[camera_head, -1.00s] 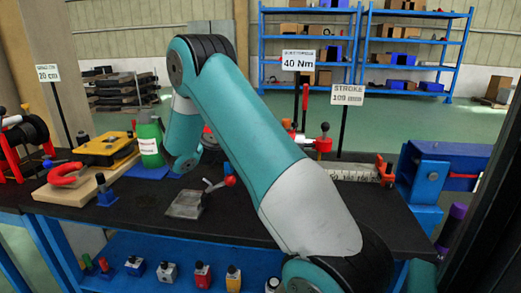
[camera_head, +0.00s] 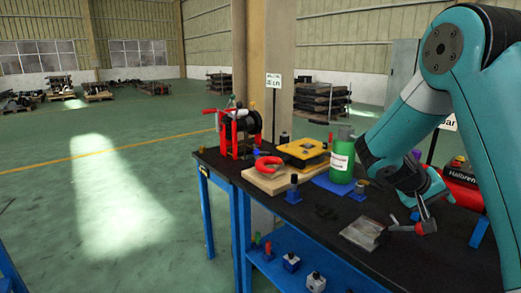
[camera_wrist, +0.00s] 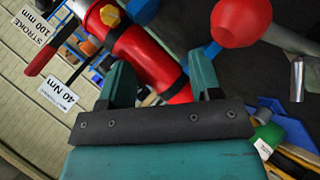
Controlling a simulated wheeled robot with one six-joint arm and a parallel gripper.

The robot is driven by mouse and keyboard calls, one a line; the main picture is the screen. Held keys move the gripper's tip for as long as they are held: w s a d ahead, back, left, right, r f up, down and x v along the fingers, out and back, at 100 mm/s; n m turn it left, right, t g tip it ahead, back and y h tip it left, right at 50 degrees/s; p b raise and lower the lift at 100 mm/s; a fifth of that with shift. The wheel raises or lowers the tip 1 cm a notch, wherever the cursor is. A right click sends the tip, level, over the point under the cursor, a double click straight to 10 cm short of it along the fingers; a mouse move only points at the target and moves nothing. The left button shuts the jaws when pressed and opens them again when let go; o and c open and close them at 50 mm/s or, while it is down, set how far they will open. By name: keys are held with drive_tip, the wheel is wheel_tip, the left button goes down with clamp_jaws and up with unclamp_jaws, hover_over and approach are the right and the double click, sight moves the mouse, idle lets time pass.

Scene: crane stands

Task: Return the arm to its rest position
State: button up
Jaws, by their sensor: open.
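My teal arm (camera_head: 425,110) is bent at the right of the head view, its wrist low over the black bench top (camera_head: 315,215). My gripper (camera_wrist: 162,82) shows in the wrist view with its two teal fingers apart and nothing clearly held between them. A red cylinder (camera_wrist: 150,62) lies beyond the fingers; I cannot tell its distance. A red ball knob (camera_wrist: 240,20) is close at the upper right of that view. In the head view the fingertips are hard to make out.
A green bottle (camera_head: 342,155), a yellow case (camera_head: 303,152) and a red horseshoe-shaped piece (camera_head: 268,163) stand on the bench. A metal block (camera_head: 362,234) with a red-knobbed lever (camera_head: 427,226) is below my wrist. Open green floor (camera_head: 110,190) lies to the left.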

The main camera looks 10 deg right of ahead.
drive_tip(key=a+r+n+t+y+p, duration=0.1)
drive_tip(key=a+r+y, duration=0.15)
drive_tip(key=a, duration=0.45)
drive_tip(key=a+r+n+t+y+p, duration=0.1)
drive_tip(key=a+n+t+y, duration=0.15)
drive_tip(key=a, duration=0.35)
drive_tip(key=s+a+r+n+y+p, duration=0.1)
drive_tip(key=s+a+r+n+y, duration=0.2)
drive_tip(key=a, duration=0.7)
drive_tip(key=s+a+r+n+g+y+p, duration=0.1)
drive_tip(key=s+a+r+n+y+p, duration=0.1)
drive_tip(key=s+a, duration=0.6)
drive_tip(key=a+r+n+y, duration=0.1)
drive_tip(key=a+r+y, duration=0.1)
drive_tip(key=a+r, duration=0.1)
drive_tip(key=shift+a+y+p, duration=0.15)
drive_tip(key=shift+y+p, duration=0.15)
drive_tip(key=s+a+r+n, duration=0.1)
drive_tip(key=s, duration=0.1)
drive_tip(key=s+a+r+n+g+y, duration=0.1)
drive_tip(key=s+a, duration=0.1)
drive_tip(key=s, duration=0.1)
drive_tip(key=s+a+n+y, duration=0.1)
drive_tip(key=s+a, duration=0.1)
drive_tip(key=s, duration=0.1)
drive_tip(key=shift+a+r+g+p, duration=0.15)
drive_tip(key=shift+r+g+p, duration=0.1)
drive_tip(key=shift+r+p, duration=0.15)
drive_tip(key=shift+c, duration=0.2)
